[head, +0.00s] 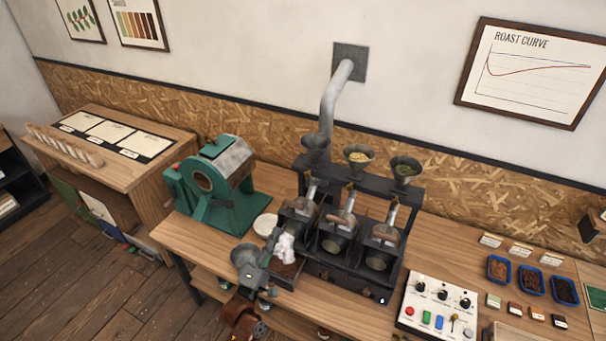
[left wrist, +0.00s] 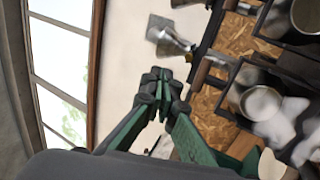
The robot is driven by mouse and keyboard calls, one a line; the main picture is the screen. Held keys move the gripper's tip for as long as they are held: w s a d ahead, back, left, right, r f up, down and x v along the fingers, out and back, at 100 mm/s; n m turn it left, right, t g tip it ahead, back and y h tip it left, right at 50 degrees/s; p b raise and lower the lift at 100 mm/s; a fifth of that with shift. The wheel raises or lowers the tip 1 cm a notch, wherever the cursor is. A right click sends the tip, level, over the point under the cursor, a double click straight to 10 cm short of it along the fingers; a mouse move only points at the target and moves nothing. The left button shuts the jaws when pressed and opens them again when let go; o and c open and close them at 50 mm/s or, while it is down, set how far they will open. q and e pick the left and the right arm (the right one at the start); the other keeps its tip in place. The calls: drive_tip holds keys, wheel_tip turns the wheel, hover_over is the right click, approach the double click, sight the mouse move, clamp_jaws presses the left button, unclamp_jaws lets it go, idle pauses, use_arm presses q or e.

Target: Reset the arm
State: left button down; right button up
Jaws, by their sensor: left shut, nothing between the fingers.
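My left gripper (head: 262,274) is at the front edge of the workbench, left of the sample roaster, with its arm coming up from the bottom of the head view. In the left wrist view its dark and green fingers (left wrist: 160,95) are closed together with nothing between them. A grey cup-like funnel (head: 245,256) and a crumpled white thing (head: 286,248) show close to it in the head view; I cannot tell whether they touch it. My right gripper is in neither view.
The black three-barrel roaster (head: 335,240) with funnels stands right of the gripper, and a green machine (head: 215,185) stands behind left. A control panel (head: 437,303) and blue trays (head: 499,269) are farther right. The floor (head: 60,290) at left is clear.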

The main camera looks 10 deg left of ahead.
use_arm(q)
drive_tip(key=s+a+f+m+g+y, duration=0.1)
drive_tip(key=s+a+f+m+g, duration=0.1)
drive_tip(key=s+f+m+g, duration=0.45)
drive_tip(key=s+a+f+m+g+y, duration=0.2)
drive_tip(key=s+a+f+m+g, duration=0.15)
drive_tip(key=s+f, duration=0.55)
drive_tip(key=s+a+f+m+g+y, duration=0.1)
drive_tip(key=s+a+f+m+g, duration=0.15)
drive_tip(key=s, duration=0.45)
drive_tip(key=s+a+f+m+g+y, duration=0.1)
drive_tip(key=s+a+f+g+y, duration=0.1)
drive_tip(key=s+a+g, duration=0.3)
drive_tip(key=s+a+f+m+y, duration=0.1)
drive_tip(key=s+a+f+m, duration=0.15)
drive_tip(key=s, duration=0.55)
wheel_tip(320, 180, down, 36)
drive_tip(key=s+d+g+b, duration=0.1)
drive_tip(key=s+g+b, duration=0.1)
drive_tip(key=b, duration=0.4)
drive_tip(key=s+f+b, duration=0.3)
drive_tip(key=s+f, duration=0.7)
drive_tip(key=f, duration=0.2)
drive_tip(key=s+f+g+b, duration=0.1)
drive_tip(key=s+f+b, duration=0.2)
drive_tip(key=s+f, duration=0.6)
wheel_tip(320, 180, down, 3)
drive_tip(key=shift+s+f+h, duration=0.1)
drive_tip(key=shift+s+h, duration=0.2)
drive_tip(key=shift+s, duration=0.1)
